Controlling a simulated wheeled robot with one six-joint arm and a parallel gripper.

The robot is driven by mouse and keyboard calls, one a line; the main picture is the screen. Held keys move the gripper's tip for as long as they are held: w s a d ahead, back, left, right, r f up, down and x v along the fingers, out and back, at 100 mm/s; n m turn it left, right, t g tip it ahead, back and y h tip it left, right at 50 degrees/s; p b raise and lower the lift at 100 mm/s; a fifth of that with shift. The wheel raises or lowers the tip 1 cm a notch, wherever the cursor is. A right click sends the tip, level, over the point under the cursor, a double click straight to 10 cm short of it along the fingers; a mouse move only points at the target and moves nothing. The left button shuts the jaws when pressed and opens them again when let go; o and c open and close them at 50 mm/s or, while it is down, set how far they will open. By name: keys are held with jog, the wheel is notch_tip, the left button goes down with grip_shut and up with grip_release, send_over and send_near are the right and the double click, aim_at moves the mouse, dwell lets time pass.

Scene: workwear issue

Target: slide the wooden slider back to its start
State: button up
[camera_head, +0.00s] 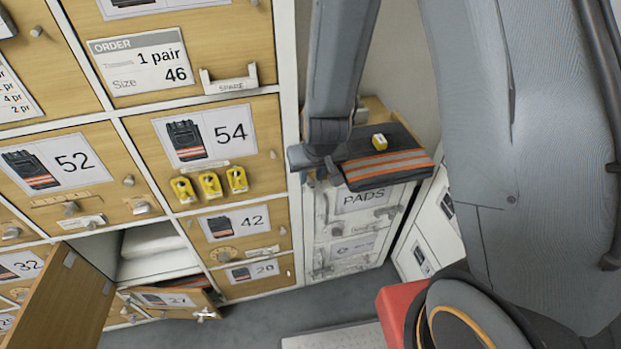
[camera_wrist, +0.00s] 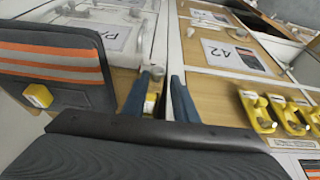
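I cannot make out the wooden slider for certain. A small wooden strip with marks (camera_head: 60,198) sits on the front of drawer 52 (camera_head: 100,165), at the left in the head view, and may be part of it. My gripper (camera_head: 328,176) is far to the right of that, near the seam between the wooden drawers and the white PADS cabinet (camera_head: 362,200). In the wrist view my gripper (camera_wrist: 158,88) has its two blue fingers apart. A small grey knob (camera_wrist: 154,72) shows beyond the gap, apparently not gripped.
A dark pad with orange stripes (camera_head: 385,165) and a yellow block (camera_head: 379,142) are close beside my gripper. Several yellow clips (camera_head: 210,185) stick out from drawer 54 (camera_head: 225,135). A wooden door (camera_head: 65,305) stands open at lower left. Drawer 27 (camera_head: 170,300) is partly out.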

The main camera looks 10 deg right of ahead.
jog(key=shift+v, duration=2.3)
jog(key=s+d+r+m+g, duration=0.1)
jog(key=s+d+r+g, duration=0.2)
jog(key=s+d+r, duration=0.6)
jog(key=s+r, duration=0.1)
jog(key=s, duration=0.1)
jog(key=shift+s+d, duration=0.25)
jog(key=shift+d, duration=0.05)
